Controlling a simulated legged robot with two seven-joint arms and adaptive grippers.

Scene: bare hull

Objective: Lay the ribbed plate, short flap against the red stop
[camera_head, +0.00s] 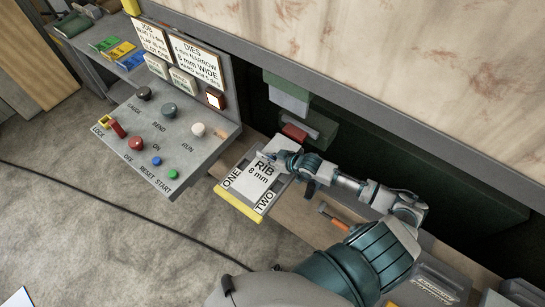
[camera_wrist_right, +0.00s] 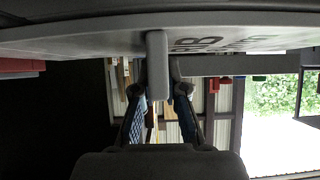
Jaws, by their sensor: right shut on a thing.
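The white ribbed plate (camera_head: 263,178), marked RIB 8 mm, is over the bed with the ONE and TWO labels; whether it touches the bed I cannot tell. The red stop (camera_head: 294,132) is just beyond its far end; any gap is unclear. I cannot make out the short flap. My right gripper (camera_head: 283,160) is at the plate's far right part. In the right wrist view, my right gripper (camera_wrist_right: 160,88) is shut on an upright grey rib of the plate (camera_wrist_right: 90,38), whose face spans the top. My left gripper is out of view.
A control panel (camera_head: 160,135) with knobs and buttons stands left of the bed, whose front edge is yellow (camera_head: 238,205). An orange-handled tool (camera_head: 332,217) lies on the bench to the right. A dark green machine body (camera_head: 410,165) is behind my arm. A cable crosses the floor.

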